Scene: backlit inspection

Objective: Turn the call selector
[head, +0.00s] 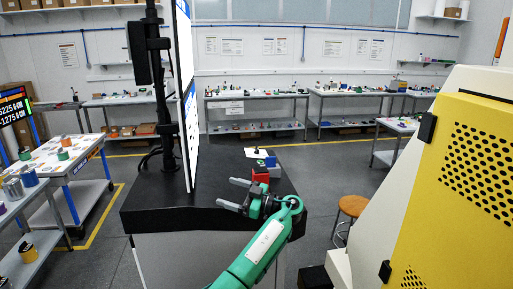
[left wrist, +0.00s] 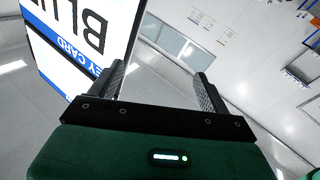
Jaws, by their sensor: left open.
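My left gripper (head: 228,194) reaches in over the black-topped stand (head: 160,208), its two grey fingers pointing left and apart, with nothing between them. In the left wrist view the gripper (left wrist: 162,80) also shows open and empty, one finger overlapping the edge of a lit panel (left wrist: 85,45). No part that I can clearly name as the call selector shows. A small dark piece on a white plate (head: 256,152) stands behind a red block (head: 261,175) and a blue-green piece (head: 267,161), beyond the gripper. My right gripper is not in view.
The tall lit panel (head: 187,100) stands nearly edge-on on the stand, beside a black post (head: 156,70). A yellow perforated cabinet (head: 470,165) fills the right side. A stool (head: 352,206) stands beside it. Worktables (head: 258,94) line the back wall.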

